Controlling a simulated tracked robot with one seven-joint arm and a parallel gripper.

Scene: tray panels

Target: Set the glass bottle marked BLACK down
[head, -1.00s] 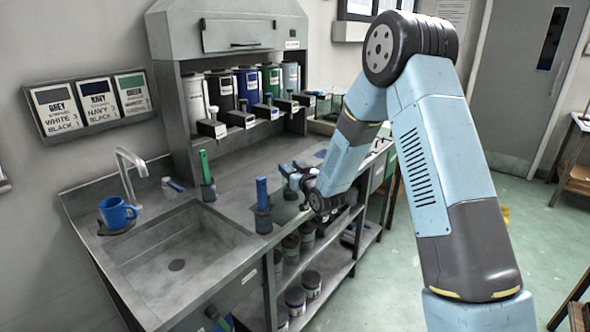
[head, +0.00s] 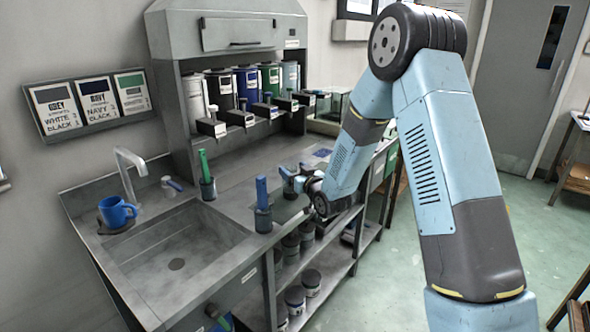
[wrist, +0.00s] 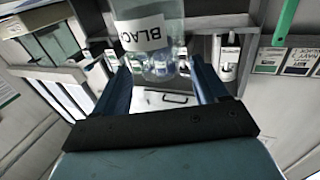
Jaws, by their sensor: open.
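The glass bottle marked BLACK (wrist: 149,32) shows in the wrist view at the top middle, clear with a white label. It is at the far end of my gripper (wrist: 152,65), whose two blue fingers stand apart on either side of its lower part in the picture. I cannot tell whether either finger touches it. In the head view my gripper (head: 291,180) is low over the right part of the counter, partly hidden by my own wrist. The bottle cannot be made out there, nor can its contact with the counter.
A blue-handled tool in a dark holder (head: 263,206) and a green-handled one (head: 206,177) stand left of my gripper. The sink (head: 176,250) and blue mug (head: 117,211) are further left. Dispenser canisters (head: 247,88) line the back. Some counter between is bare.

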